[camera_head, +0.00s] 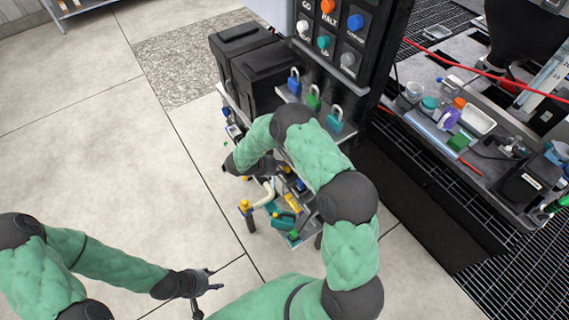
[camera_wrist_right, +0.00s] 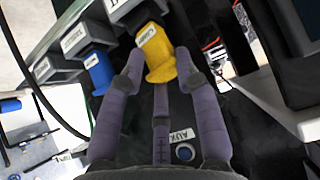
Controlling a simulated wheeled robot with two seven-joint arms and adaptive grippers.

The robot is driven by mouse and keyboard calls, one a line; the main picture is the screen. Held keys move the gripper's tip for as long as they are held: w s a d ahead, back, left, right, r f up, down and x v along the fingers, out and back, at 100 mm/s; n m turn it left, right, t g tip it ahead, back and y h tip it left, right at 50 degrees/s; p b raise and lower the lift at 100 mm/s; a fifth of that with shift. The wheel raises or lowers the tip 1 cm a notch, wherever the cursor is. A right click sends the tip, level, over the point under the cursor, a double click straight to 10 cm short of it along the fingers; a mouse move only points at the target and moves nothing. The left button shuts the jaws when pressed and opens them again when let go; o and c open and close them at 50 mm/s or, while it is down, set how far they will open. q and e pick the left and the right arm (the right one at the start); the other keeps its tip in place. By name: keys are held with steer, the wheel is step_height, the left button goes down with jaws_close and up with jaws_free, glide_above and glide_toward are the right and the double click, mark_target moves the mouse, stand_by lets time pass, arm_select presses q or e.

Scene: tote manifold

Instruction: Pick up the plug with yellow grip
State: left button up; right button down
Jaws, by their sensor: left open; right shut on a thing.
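The plug with yellow grip (camera_wrist_right: 157,50) shows at the top middle of the right wrist view, with a white label on its top. My right gripper (camera_wrist_right: 160,68) is shut on it, its purple-grey fingers on either side of the yellow grip. The plug sits in line with a row of other plugs; I cannot tell whether it is still seated. In the head view my right gripper (camera_head: 238,166) is at the cart's left side, and the held plug is hidden there. My left gripper (camera_head: 208,286) is open and empty over the floor at the lower left.
Black bins (camera_head: 262,75) and padlocks (camera_head: 313,98) stand behind my right arm. A cream hose with yellow ends (camera_head: 262,197) lies on the cart. The floor at left is clear.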

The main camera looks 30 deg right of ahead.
steer(key=shift+s+a+f+h, duration=0.1)
steer(key=shift+a+h, duration=0.2)
steer(key=shift+a, duration=0.05)
step_height(320, 180, up, 7)
steer(key=a+p, duration=0.2)
steer(key=p, duration=0.1)
steer(key=s+a+y+p, duration=0.1)
steer(key=a+y+p, duration=0.2)
steer(key=a, duration=1.7)
steer(key=shift+s+a+r+p, duration=0.25)
steer(key=shift+s+r+p, duration=0.1)
steer(key=shift+r+p, duration=0.1)
